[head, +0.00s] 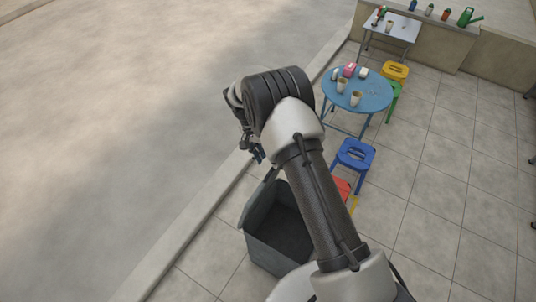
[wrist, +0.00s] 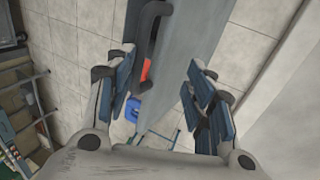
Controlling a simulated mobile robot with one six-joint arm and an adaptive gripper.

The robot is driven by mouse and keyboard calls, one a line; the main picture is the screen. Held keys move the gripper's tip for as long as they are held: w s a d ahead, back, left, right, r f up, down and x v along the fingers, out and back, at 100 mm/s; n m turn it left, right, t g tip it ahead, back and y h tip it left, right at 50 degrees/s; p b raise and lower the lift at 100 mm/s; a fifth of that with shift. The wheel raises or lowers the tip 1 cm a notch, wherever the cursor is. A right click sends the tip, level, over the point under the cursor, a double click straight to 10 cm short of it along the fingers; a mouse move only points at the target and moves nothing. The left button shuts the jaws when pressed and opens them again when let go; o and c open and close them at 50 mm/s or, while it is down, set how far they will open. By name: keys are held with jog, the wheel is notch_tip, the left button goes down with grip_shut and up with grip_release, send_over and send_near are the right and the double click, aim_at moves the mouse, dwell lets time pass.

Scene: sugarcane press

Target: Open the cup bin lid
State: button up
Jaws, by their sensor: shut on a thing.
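The cup bin (head: 270,257) is a dark grey box on the tiles, low in the middle of the head view, and its dark inside shows. Its lid (head: 260,199) stands raised along the left side of the opening. In the wrist view the lid (wrist: 190,40) is a grey panel with a black bar handle (wrist: 148,50), running between my fingers. My gripper (head: 258,154) is at the lid's upper end. Its blue-padded fingers (wrist: 163,92) are on either side of the lid, shut on it. The exact contact is hard to see.
A blue round table (head: 372,97) with cups stands beyond my arm, with a blue stool (head: 355,154) and a yellow stool (head: 396,71) nearby. A red stool (head: 342,187) is partly hidden by my arm. A kerb (head: 190,232) runs left of the bin; open pavement lies past it.

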jog(key=shift+o, duration=1.4)
jog(key=shift+s+a+f, duration=0.15)
jog(key=shift+f, duration=0.55)
jog(key=v, duration=1.2)
jog(key=shift+c, duration=1.3)
jog(key=shift+w+r, duration=0.2)
jog(key=shift+r, duration=0.2)
